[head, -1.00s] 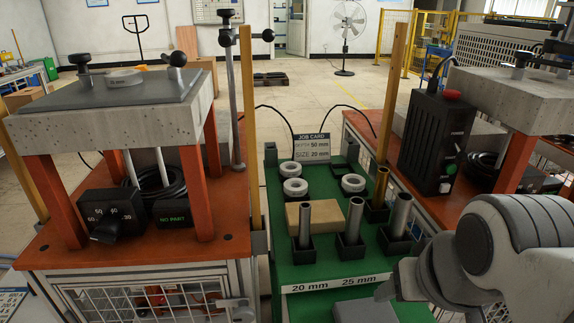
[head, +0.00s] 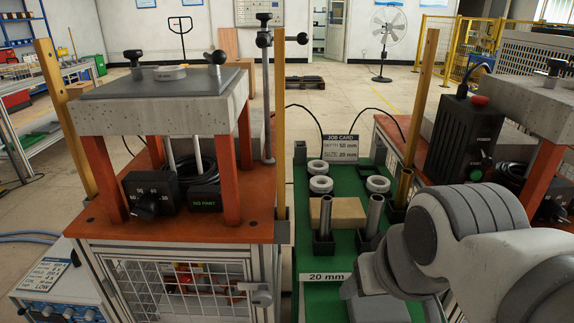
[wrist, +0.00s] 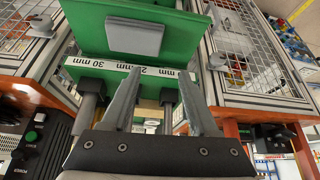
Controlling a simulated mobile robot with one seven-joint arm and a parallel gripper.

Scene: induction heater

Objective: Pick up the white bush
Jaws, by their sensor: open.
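Several pale white ring-shaped bushes stand at the back of the green tray; one (head: 317,167) is at the back left, one (head: 320,184) just in front of it, and one (head: 378,184) to the right. Another pale ring (head: 170,73) lies on the grey plate of the left heater. The frames do not show which one is meant. My gripper (wrist: 160,76) is open and empty in the wrist view, its fingers over the front part of the green tray (wrist: 90,30). In the head view my arm hides most of the gripper, which is well in front of the rings.
Grey upright posts (head: 374,216) and a brown block (head: 338,211) stand on the tray between my arm and the rings. The left heater (head: 100,118) and a black control box (head: 462,140) flank the tray. Tall wooden posts (head: 281,130) rise at the sides.

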